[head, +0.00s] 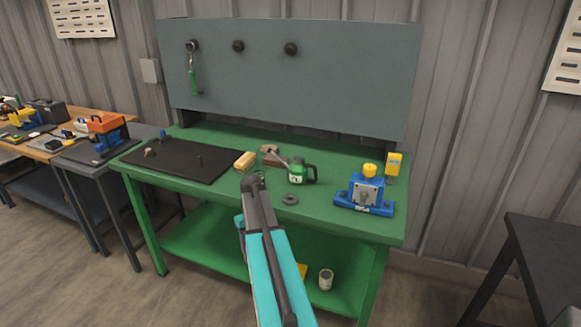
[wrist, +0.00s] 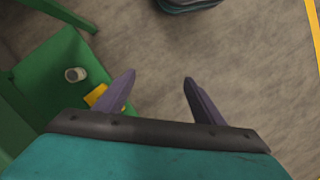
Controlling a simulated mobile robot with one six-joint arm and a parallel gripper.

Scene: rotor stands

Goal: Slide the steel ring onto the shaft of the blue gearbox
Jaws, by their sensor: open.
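The blue gearbox (head: 365,196) stands near the right end of the green bench, with a grey front plate and a yellow cap on top. A small stub shows on its front plate, but I cannot make out the shaft clearly. The steel ring (head: 290,199) looks like a small grey ring lying flat on the bench, left of the gearbox near the front edge. My gripper (wrist: 159,79) is open and empty in the wrist view, its two purple fingers apart above the floor and lower shelf. In the head view, my arm largely hides it.
A yellow item (head: 393,164) stands behind the gearbox. A can (head: 326,279) is on the lower shelf. The bench between ring and gearbox is clear.

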